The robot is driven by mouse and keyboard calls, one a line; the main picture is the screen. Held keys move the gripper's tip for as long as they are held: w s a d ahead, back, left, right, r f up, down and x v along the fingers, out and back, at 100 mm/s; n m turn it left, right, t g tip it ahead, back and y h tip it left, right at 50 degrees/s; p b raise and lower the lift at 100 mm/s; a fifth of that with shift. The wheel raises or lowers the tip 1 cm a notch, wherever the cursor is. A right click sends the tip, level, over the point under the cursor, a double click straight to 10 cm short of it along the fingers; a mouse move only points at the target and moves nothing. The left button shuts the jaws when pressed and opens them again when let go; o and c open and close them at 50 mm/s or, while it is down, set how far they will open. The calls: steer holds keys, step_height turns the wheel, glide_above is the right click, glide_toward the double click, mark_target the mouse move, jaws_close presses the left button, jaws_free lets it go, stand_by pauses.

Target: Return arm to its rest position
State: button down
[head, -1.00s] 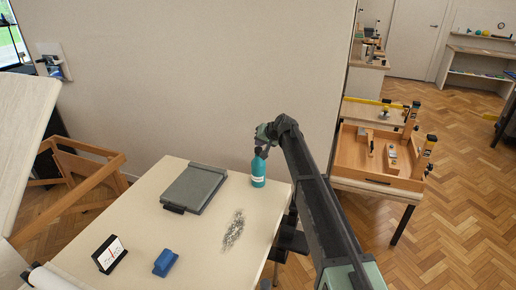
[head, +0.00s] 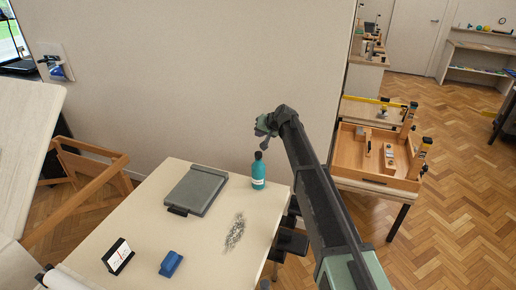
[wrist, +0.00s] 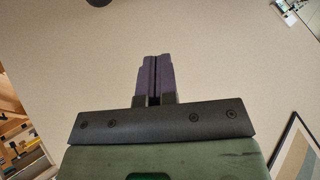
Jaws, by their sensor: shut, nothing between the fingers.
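My gripper (head: 262,132) is raised above the far right part of the table (head: 140,215), apart from everything on it. In the wrist view its two fingers (wrist: 153,80) are pressed together with nothing between them. Behind them that view shows mostly bare wall. A teal bottle (head: 258,172) with a dark cap stands upright on the table just below my gripper, not touching it.
On the table lie a grey tray-like board (head: 198,190), a dark scribbled patch (head: 235,232), a blue block (head: 171,264) and a small framed card (head: 117,256). A wooden workbench (head: 372,165) stands to the right. The wall (head: 190,80) is behind.

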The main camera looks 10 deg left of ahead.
stand_by(0.5)
steer(key=s+d+f+g+h, duration=0.1)
steer(key=s+d+g+h, duration=0.1)
steer(key=s+d, duration=0.6)
steer(key=s+d+f+m+g+h, duration=0.1)
steer(key=s+d, duration=0.8)
steer(key=s, duration=1.4)
steer(key=s+d+f+g+h, duration=0.2)
steer(key=s+d, duration=0.7)
steer(key=s, duration=0.6)
steer(key=shift+s+f+g+h, duration=0.25)
steer(key=shift+f+h, duration=0.4)
steer(key=shift+h, duration=0.45)
